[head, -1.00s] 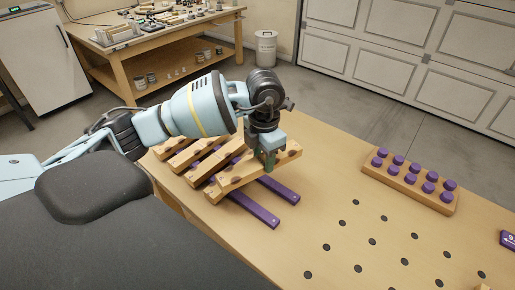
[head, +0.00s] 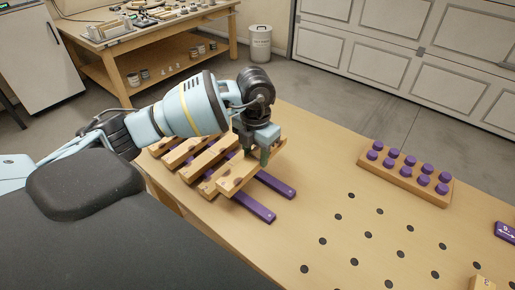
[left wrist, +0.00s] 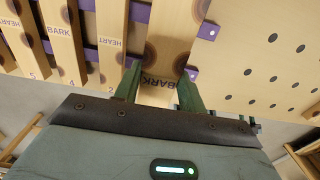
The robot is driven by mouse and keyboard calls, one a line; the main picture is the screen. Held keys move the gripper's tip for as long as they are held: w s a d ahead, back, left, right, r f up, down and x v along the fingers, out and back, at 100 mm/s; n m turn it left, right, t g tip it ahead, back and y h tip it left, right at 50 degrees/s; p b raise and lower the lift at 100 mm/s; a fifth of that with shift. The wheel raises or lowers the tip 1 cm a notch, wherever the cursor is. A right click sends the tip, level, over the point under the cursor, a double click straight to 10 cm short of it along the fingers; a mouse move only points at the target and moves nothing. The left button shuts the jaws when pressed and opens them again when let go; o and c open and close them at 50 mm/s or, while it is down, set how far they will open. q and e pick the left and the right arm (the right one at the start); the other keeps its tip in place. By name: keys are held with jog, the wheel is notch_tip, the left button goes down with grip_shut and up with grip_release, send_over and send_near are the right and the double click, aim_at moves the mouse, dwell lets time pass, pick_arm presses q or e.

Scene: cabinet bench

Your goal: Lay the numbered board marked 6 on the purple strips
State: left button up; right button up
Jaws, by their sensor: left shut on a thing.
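My left gripper (head: 262,153) is shut on a wooden board (head: 236,177) with dark round marks. In the left wrist view the fingers (left wrist: 160,80) straddle this board (left wrist: 168,52), which reads BARK at the near end; its number is not visible. The board lies across two purple strips (head: 254,209), at the right end of a row of similar boards (head: 184,153). It is roughly parallel to them; I cannot tell whether it touches the strips. In the wrist view neighbouring boards (left wrist: 62,45) show numbers such as 4 and 5. The right gripper is out of view.
A wooden block with purple knobs (head: 405,182) stands at the bench's right. Dark holes (head: 370,234) dot the clear bench top (head: 320,165). A small purple item (head: 506,231) and a wooden piece (head: 482,283) lie at the right edge.

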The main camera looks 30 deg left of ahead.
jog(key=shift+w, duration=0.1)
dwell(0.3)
